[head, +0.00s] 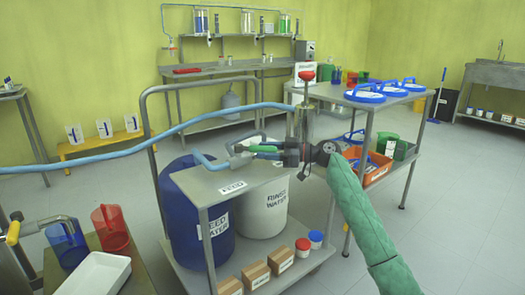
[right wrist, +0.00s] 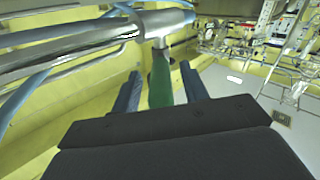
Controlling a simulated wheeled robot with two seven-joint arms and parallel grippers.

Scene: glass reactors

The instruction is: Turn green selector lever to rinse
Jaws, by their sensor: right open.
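The green selector lever (head: 260,149) sticks out to the right from a metal pipe valve above the cart with the blue and white drums. My right gripper (head: 269,152) reaches in from the right at the lever. In the right wrist view the green lever (right wrist: 161,78) stands between the two open blue fingers (right wrist: 160,88), with a gap visible on each side. Its upper end meets the metal pipe (right wrist: 100,35). A FEED label (head: 232,187) lies on the cart top below the valve. The white drum (head: 264,212) reads RINSE WATER. My left gripper is not in view.
A second cart (head: 340,93) with blue lids and an orange bin (head: 372,168) stands just behind my right arm. Open floor lies at right.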

